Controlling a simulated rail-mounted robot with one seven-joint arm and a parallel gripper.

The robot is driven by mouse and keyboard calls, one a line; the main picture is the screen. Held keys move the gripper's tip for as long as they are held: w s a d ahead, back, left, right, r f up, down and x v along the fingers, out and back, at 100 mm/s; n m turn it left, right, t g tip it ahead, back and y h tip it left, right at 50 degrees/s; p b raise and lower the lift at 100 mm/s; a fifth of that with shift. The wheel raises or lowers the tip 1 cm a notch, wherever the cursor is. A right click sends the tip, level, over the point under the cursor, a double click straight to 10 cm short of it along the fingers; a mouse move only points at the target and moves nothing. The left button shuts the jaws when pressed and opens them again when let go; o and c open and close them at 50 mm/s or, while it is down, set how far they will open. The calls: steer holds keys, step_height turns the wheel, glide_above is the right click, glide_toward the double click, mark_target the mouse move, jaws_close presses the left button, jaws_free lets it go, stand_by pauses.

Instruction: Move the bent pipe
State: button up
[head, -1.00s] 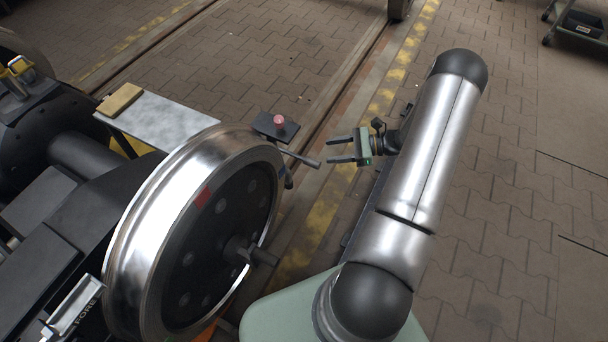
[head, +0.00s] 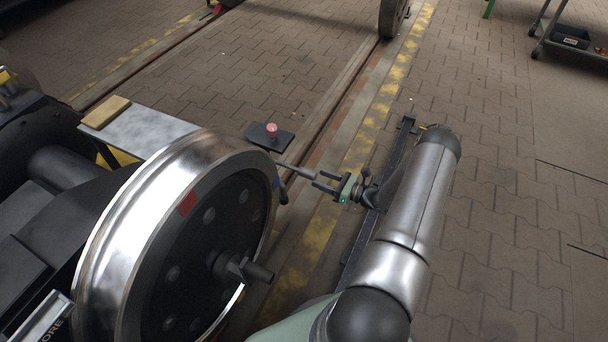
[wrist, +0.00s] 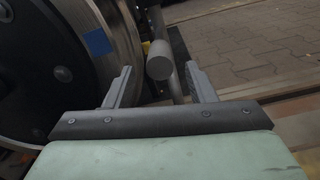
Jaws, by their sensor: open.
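The bent pipe (head: 296,171) is a grey tube beside the far right rim of the wheel, its free end pointing right towards my gripper. In the wrist view its round end face (wrist: 159,61) shows between the two fingers, with a thinner grey length running down behind it. My gripper (head: 320,181) is open, its fingertips close to the pipe's end. In the wrist view the open fingers (wrist: 158,72) stand one on each side of the pipe, with gaps. I cannot tell whether the end is fully between the fingers. The pipe's other end is hidden.
The large steel wheel (head: 163,230) with a protruding hub stands just left of my gripper. A dark plate with a red knob (head: 271,131) lies beyond the pipe. A rail (head: 345,105) and yellow floor marking run behind.

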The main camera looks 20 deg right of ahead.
mark_target(304, 172)
steer(key=b+x, duration=0.1)
steer(key=x, duration=0.6)
steer(key=shift+w+a, duration=0.15)
steer(key=shift+w, duration=0.05)
jaws_close()
